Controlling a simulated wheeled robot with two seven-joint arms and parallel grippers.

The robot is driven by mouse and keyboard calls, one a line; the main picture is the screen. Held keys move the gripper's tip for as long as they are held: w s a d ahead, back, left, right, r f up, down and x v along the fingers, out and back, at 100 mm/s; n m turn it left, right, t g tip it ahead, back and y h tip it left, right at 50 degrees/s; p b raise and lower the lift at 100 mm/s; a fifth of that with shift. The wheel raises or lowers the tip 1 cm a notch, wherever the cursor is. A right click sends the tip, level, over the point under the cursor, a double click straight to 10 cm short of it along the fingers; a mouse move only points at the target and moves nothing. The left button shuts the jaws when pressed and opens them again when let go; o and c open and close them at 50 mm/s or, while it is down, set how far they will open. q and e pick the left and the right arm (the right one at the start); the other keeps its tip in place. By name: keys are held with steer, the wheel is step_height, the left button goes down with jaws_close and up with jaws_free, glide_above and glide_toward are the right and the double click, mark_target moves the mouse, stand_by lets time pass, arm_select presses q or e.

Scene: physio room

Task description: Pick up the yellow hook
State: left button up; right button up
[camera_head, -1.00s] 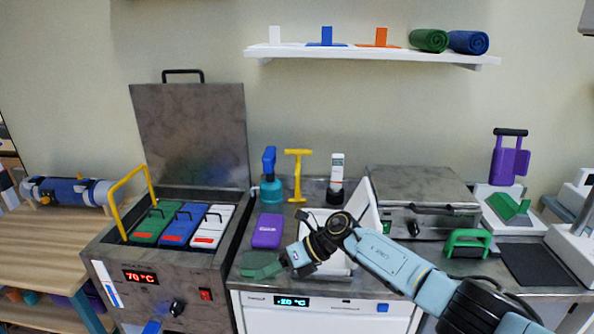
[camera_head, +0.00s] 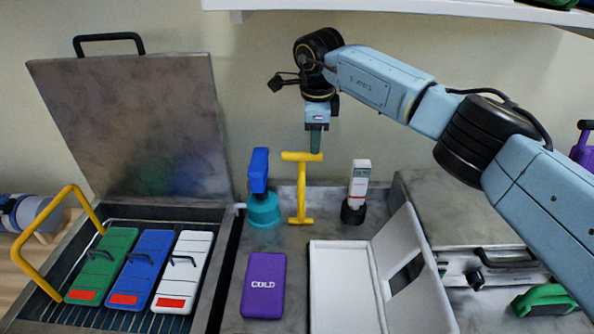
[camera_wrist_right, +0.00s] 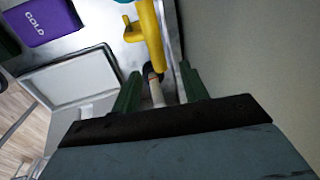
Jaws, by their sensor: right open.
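The yellow hook (camera_head: 301,190) stands upright on the grey counter near the wall, with a crossbar at its top. It also shows in the right wrist view (camera_wrist_right: 150,38), just beyond the fingertips. My right gripper (camera_head: 316,150) points down over the right end of the crossbar, very close to it; I cannot tell whether they touch. In the right wrist view its two green fingers (camera_wrist_right: 160,85) are apart, with the hook's end ahead of the gap between them. Nothing is held. My left gripper is out of view.
A teal-and-blue bottle (camera_head: 262,195) stands left of the hook, and a white device on a black base (camera_head: 356,195) stands right. An open heater with coloured packs (camera_head: 150,262) is left.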

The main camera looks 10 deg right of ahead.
mark_target(313, 157)
steer(key=f, duration=0.6)
steer(key=shift+w+f, duration=0.15)
steer(key=shift+w, duration=0.25)
steer(key=shift+w+f, duration=0.1)
steer(key=shift+f, duration=0.2)
steer(key=c, duration=0.5)
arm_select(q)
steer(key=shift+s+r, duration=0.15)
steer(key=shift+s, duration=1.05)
arm_select(e)
jaws_close()
